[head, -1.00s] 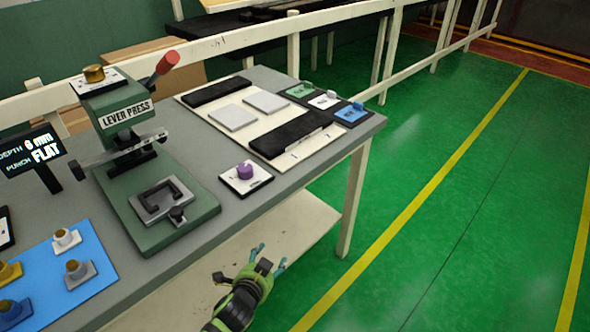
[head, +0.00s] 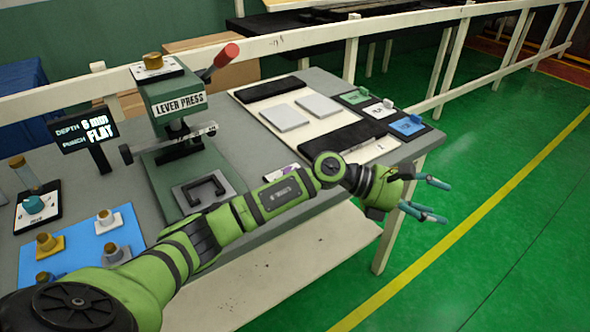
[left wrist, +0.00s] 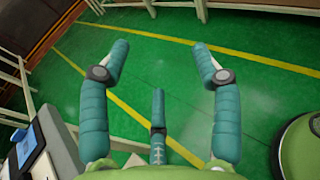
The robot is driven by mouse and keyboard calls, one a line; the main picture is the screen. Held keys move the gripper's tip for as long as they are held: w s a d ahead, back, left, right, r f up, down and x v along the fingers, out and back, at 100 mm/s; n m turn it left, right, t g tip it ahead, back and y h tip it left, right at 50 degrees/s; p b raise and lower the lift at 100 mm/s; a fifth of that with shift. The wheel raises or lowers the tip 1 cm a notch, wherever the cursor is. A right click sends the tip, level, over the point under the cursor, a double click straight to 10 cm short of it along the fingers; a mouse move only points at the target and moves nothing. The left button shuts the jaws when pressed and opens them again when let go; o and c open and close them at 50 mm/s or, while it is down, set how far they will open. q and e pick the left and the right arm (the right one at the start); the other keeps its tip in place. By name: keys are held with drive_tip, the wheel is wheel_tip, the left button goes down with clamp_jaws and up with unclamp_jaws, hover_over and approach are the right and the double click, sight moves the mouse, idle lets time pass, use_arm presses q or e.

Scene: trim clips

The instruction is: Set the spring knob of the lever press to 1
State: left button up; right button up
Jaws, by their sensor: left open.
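The green lever press (head: 180,95) stands on the grey bench, with its red-tipped lever (head: 226,56) raised to the right. A brass knob (head: 153,60) sits on a white-faced plate on top of the press; its marks are too small to read. A teal knob (head: 33,204) on another plate stands at the left. My left arm crosses in front of the bench and hides the purple knob seen earlier. My left gripper (head: 436,201) is open and empty, past the bench's right end. In the left wrist view its fingers (left wrist: 160,50) are spread over the green floor.
A display (head: 84,128) reads depth 6 mm, punch FLAT. A blue mat (head: 75,247) holds several small knobbed pieces. A cream board (head: 246,99) with grey and black blocks lies right of the press. A white rail (head: 290,37) runs behind the bench. Open floor lies at the right.

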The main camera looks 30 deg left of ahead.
use_arm(q)
drive_tip(key=w+a+f+m+g+y, duration=0.1)
drive_tip(key=a+f+m+g+y, duration=0.2)
drive_tip(key=a, duration=0.5)
drive_tip(key=w+a+f+m+y, duration=0.1)
drive_tip(key=w+a+m+y, duration=0.1)
drive_tip(key=a+y, duration=0.55)
drive_tip(key=s+a+r+y, duration=0.1)
drive_tip(key=a, duration=0.4)
drive_tip(key=s+a+r+g+y, duration=0.1)
drive_tip(key=a+r, duration=0.1)
drive_tip(key=a, duration=0.4)
drive_tip(key=s+a+r+g+y, duration=0.1)
drive_tip(key=a+r, duration=0.1)
drive_tip(key=a, duration=0.3)
drive_tip(key=shift+a+y, duration=0.15)
drive_tip(key=shift+y, duration=0.2)
drive_tip(key=shift+s+a+f, duration=0.15)
drive_tip(key=shift+s+a, duration=0.05)
drive_tip(key=shift+a, duration=0.05)
wheel_tip(320, 180, down, 7)
drive_tip(key=shift+r+p, duration=0.15)
drive_tip(key=shift+p, duration=0.6)
drive_tip(key=shift+d, duration=0.1)
drive_tip(key=c, duration=1.1)
